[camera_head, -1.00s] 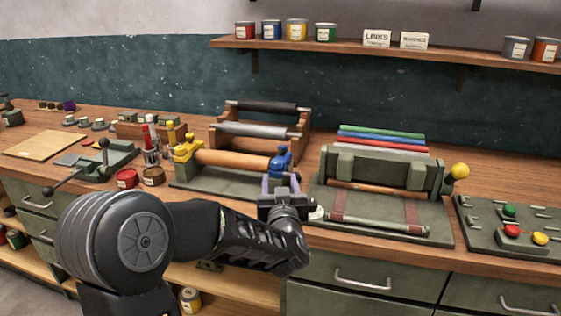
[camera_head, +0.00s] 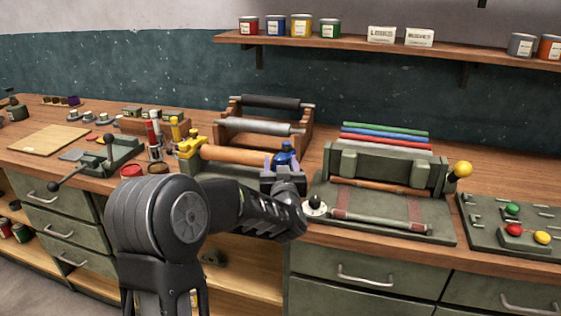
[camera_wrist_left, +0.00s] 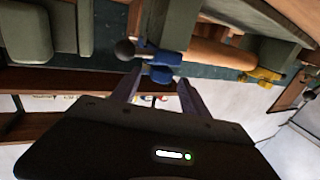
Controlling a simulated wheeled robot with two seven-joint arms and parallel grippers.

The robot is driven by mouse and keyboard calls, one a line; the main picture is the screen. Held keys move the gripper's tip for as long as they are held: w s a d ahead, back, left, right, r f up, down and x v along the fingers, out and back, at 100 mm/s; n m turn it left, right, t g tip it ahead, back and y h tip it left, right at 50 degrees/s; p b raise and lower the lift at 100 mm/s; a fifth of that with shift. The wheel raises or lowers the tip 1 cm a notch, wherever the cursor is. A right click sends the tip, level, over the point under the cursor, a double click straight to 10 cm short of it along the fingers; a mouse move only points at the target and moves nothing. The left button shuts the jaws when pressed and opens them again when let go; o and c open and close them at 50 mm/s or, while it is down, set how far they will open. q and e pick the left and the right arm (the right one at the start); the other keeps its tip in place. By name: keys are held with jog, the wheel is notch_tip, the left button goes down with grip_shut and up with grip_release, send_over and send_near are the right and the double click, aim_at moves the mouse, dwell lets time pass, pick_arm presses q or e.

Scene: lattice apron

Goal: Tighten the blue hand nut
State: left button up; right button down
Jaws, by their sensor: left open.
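The blue hand nut (camera_head: 286,155) sits at the right end of a wooden roller (camera_head: 236,155) on a green press. A yellow nut (camera_head: 191,147) is at the roller's left end. My left gripper (camera_head: 283,165) is open just in front of the blue nut, a finger to each side. In the left wrist view the blue nut (camera_wrist_left: 161,68) shows between and just beyond the open fingertips (camera_wrist_left: 158,80); I see no contact. The gripper hides the nut's lower part in the head view. My right gripper is not in view.
A second green press (camera_head: 385,170) with a yellow knob (camera_head: 463,169) stands close on the right. A white disc with a black knob (camera_head: 315,205) is beside my left wrist. A lever tool (camera_head: 105,155) is at left.

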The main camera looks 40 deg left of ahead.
pick_arm(q)
jog(key=shift+w+a, duration=0.2)
grip_shut()
dwell(0.6)
